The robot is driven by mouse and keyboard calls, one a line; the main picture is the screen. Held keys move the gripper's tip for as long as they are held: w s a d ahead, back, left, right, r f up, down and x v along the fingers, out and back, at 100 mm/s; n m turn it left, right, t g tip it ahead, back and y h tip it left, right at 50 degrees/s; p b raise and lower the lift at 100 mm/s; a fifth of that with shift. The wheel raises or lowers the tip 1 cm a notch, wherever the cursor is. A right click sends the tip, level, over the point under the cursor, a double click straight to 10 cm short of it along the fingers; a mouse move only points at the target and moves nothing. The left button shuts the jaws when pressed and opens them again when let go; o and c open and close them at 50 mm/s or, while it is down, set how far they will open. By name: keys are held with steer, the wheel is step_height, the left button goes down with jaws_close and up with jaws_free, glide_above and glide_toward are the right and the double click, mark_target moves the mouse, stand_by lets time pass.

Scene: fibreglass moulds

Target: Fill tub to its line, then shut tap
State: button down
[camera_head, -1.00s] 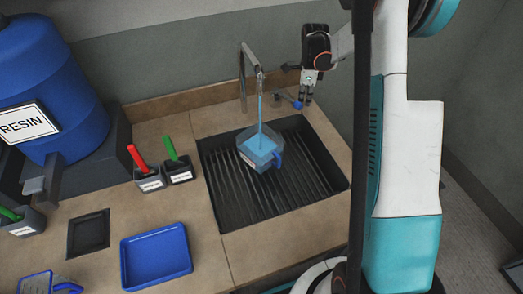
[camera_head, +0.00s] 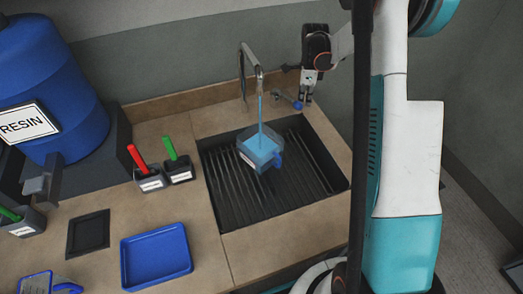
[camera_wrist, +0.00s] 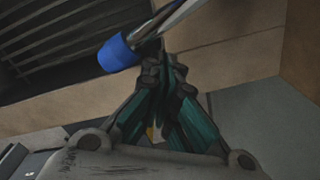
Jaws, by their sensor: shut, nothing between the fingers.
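The clear tub (camera_head: 259,148) with a blue handle stands on the dark sink grate, under the spout. A thin blue stream falls from the grey tap (camera_head: 250,70) into it, and blue liquid fills much of the tub. I cannot make out its fill line. The tap's lever with a blue knob (camera_head: 297,105) sticks out to the right of the spout. My gripper (camera_head: 306,98) is at the lever's knob, pointing down. In the wrist view the blue knob (camera_wrist: 118,55) lies just beyond the shut fingers (camera_wrist: 163,70), with nothing between them; contact is unclear.
The ribbed sink grate (camera_head: 225,195) is sunk in the tan counter. To the left are a blue resin drum (camera_head: 60,90), holders with a red handle (camera_head: 139,158) and a green handle (camera_head: 171,150), and a blue tray (camera_head: 157,256). A wall stands behind the tap.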

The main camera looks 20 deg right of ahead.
mark_target(298, 103)
steer(key=shift+a, duration=0.1)
steer(key=shift+s+a, duration=0.35)
steer(key=shift+a, duration=0.5)
steer(key=shift+s+a, duration=0.3)
steer(key=shift+a, duration=0.5)
step_height(298, 103, up, 8)
steer(key=d+p, duration=0.2)
steer(key=p, duration=0.1)
steer(key=shift+p, duration=0.4)
steer(key=shift+w, duration=0.1)
